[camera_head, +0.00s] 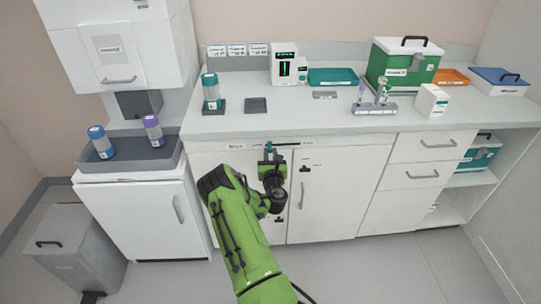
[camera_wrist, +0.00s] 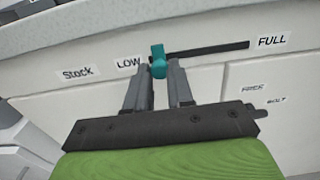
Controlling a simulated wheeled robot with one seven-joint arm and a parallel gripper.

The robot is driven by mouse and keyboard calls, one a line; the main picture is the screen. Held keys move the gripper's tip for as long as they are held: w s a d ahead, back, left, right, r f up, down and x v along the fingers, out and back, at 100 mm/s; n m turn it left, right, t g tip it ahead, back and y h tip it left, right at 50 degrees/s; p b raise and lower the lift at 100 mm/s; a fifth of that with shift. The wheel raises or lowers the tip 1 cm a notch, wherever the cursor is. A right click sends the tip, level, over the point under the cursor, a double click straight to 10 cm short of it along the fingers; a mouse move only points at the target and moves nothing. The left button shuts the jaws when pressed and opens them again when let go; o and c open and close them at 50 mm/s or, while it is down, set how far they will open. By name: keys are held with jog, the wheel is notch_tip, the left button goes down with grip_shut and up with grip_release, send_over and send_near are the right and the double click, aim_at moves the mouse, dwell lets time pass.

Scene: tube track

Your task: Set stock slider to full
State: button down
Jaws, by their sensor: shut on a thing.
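The stock slider's teal knob (camera_wrist: 158,61) sits at the left end of its dark slot (camera_wrist: 205,50), beside the LOW label (camera_wrist: 128,63). The FULL label (camera_wrist: 272,40) is at the slot's right end, and a Stock label (camera_wrist: 78,74) is farther left. My gripper (camera_wrist: 159,68) is shut on the teal knob, with one finger on each side. In the head view my gripper (camera_head: 268,152) is at the cabinet front just below the counter edge, and the slider slot (camera_head: 287,144) shows to its right.
The counter (camera_head: 330,118) overhangs just above the slider. A cabinet door (camera_head: 330,195) with a handle is to the right of my arm. Drawers (camera_head: 412,176) are farther right. The front along the slot to the right looks clear.

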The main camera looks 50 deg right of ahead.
jog(key=s+d, duration=0.3)
jog(key=s, duration=0.1)
jog(key=s+d, duration=0.3)
jog(key=shift+s+d, duration=0.4)
jog(key=c, duration=1)
grip_release()
jog(key=shift+s+d, duration=0.1)
jog(key=b+v, duration=0.8)
jog(key=v, duration=0.7)
jog(key=shift+s+a, duration=0.25)
jog(key=shift+a, duration=0.1)
